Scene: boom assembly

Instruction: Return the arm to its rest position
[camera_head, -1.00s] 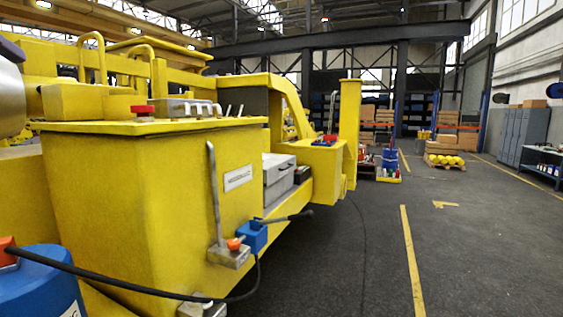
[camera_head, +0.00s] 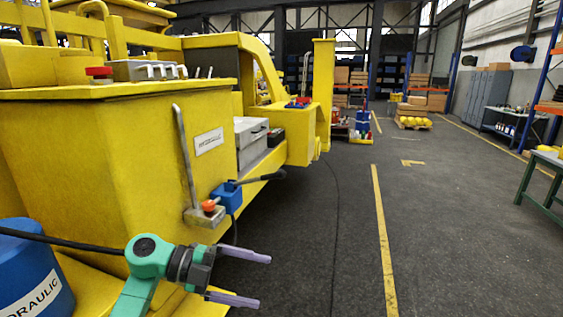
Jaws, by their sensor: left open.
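My left gripper (camera_head: 254,279) shows at the bottom of the head view, on a green wrist joint. Its two purple fingers point right and stand apart, with nothing between them. It is in front of the yellow machine (camera_head: 90,160), below and nearer than a blue connector block (camera_head: 228,197) with a black cable. A metal lever (camera_head: 186,150) with an orange knob at its base stands on the machine's side, above the gripper. My right gripper is not in view.
A blue container (camera_head: 28,265) with a partly visible label stands at the lower left. The dark floor (camera_head: 440,230) to the right is clear, with a yellow line on it. A green-legged table (camera_head: 545,182) stands at the right edge. Shelves and boxes stand far back.

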